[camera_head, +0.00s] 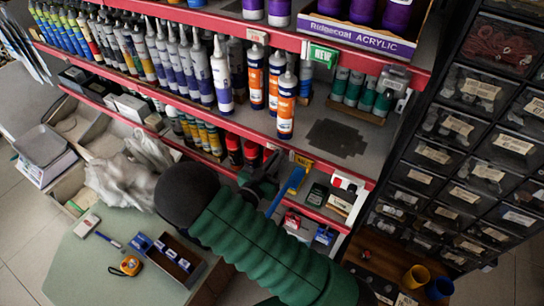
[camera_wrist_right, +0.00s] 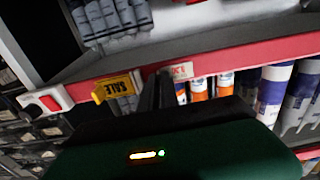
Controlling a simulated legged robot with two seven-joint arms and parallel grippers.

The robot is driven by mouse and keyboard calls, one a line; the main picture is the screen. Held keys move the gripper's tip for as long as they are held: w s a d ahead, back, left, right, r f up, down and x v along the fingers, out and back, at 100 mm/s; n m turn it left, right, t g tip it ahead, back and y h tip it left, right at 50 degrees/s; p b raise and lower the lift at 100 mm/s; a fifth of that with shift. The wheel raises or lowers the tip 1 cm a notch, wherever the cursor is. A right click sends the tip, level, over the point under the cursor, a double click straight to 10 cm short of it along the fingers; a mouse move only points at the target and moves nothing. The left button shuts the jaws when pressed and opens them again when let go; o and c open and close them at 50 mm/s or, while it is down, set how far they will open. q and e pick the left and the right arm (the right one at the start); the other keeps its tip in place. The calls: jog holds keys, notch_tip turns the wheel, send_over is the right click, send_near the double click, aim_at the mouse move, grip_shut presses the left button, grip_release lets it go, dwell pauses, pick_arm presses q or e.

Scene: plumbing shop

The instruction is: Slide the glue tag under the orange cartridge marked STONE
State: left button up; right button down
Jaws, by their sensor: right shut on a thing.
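Several orange-and-white cartridges stand on the shelf; the front one (camera_head: 286,108) is nearest the red shelf edge, with others (camera_head: 256,75) behind. Their lettering is too small to read, so I cannot tell which is STONE. My right gripper (camera_head: 270,163) is at that strip, below the front orange cartridge. Its dark fingers (camera_wrist_right: 160,88) are shut on a small pale tag (camera_wrist_right: 178,71) with red lettering, lying against the strip. Whether the tag is seated is unclear. My left gripper is out of view.
A yellow SALE tag (camera_wrist_right: 117,87) is on the same edge, close to the fingers. A green NEW tag (camera_head: 322,55) is on the shelf edge above. A blue strip (camera_head: 288,187) is beside my right gripper. Drawer units (camera_head: 455,130) stand at right.

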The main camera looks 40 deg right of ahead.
jog(key=shift+s+d, duration=0.15)
jog(key=shift+s, duration=0.15)
jog(key=c, duration=1.6)
grip_release()
